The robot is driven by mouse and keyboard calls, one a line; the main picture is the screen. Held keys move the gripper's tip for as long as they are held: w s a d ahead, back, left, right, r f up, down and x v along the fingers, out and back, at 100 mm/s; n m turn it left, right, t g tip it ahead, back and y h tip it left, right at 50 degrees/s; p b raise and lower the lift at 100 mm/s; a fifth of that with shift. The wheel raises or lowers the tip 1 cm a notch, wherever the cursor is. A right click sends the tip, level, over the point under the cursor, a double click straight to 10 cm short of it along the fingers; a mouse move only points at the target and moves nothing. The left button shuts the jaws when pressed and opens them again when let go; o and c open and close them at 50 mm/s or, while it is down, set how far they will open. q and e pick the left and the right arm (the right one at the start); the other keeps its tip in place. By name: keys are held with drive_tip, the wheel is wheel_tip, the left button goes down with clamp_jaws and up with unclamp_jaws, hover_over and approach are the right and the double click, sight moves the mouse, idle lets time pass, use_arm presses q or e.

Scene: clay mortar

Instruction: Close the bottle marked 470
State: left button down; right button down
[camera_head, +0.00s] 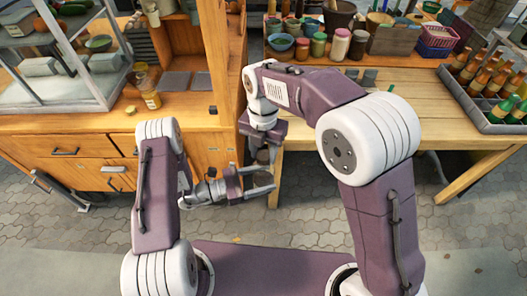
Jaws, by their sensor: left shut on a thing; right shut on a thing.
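My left gripper (262,181) reaches in from the left, low in front of the workbenches. Its two fingers point right, and what they hold is not clear to see. My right gripper (263,146) points down just above it, largely covered by its own arm. A small brown thing (263,156) shows between the two grippers; I cannot tell whether it is a bottle or a cap. A yellowish bottle (151,97) with a pale label stands on the left wooden counter. No number 470 is readable on anything.
A glass-sided case (60,70) stands on the left counter. A small orange-brown round thing (130,110) lies near the counter's front. The right table (420,95) holds several jars at the back and a crate of bottles (475,112). Its front middle is mostly clear.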

drive_tip(key=m, duration=1)
drive_tip(key=shift+m, duration=0.4)
drive_tip(key=m, duration=0.9)
drive_tip(key=shift+m, duration=0.4)
drive_tip(key=m, duration=0.6)
drive_tip(key=shift+m, duration=0.4)
drive_tip(key=m, duration=1.3)
drive_tip(key=shift+f, duration=0.1)
drive_tip(key=c, duration=0.8)
unclamp_jaws()
